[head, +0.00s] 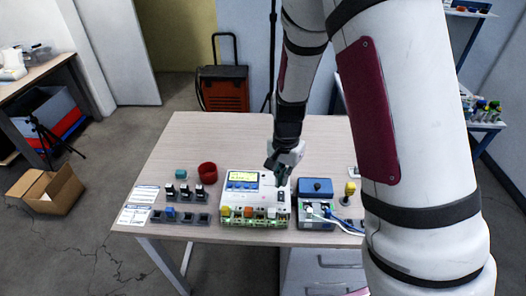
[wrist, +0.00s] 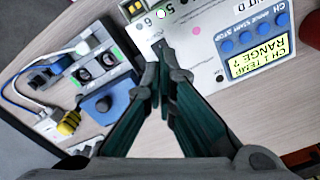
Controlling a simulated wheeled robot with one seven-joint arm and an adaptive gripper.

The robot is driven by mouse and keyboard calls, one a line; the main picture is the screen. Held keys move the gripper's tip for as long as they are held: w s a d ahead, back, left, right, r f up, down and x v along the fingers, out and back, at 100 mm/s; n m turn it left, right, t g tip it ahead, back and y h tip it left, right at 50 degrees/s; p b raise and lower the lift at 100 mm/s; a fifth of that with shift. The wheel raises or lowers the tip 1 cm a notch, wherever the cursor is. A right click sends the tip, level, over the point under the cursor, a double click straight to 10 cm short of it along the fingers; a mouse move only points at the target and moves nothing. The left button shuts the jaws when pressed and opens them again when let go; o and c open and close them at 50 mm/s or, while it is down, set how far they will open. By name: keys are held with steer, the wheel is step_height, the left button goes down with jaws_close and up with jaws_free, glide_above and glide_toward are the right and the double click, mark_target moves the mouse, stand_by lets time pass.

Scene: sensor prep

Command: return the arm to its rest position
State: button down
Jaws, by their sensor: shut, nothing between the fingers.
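My gripper (head: 282,180) is over the right part of a white instrument box on the table in the head view. In the wrist view my gripper (wrist: 160,72) shows both fingers with their tips together and nothing between them. The white instrument box (head: 232,198) has a yellow-green lit display and blue buttons; it also fills the upper right of the wrist view (wrist: 208,75). My white arm with dark red panels comes down from the upper right of the head view and hides part of the table's right side.
A blue box (head: 316,187) with cables and a yellow connector (head: 350,188) lie right of the instrument. The table's back left (head: 215,135) is clear. An open cardboard box (head: 48,190) is on the floor.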

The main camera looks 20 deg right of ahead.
steer(key=s+r+n+t, duration=0.25)
steer(key=s+r, duration=0.35)
steer(key=r, duration=0.6)
steer(key=s+r+n+t, duration=0.1)
steer(key=s+r+n, duration=0.35)
steer(key=r, duration=0.75)
steer(key=s+r+n+t, duration=0.2)
steer(key=s+r, duration=0.2)
steer(key=s, duration=0.6)
steer(key=shift+r+n, duration=0.3)
steer(key=shift+r, duration=0.1)
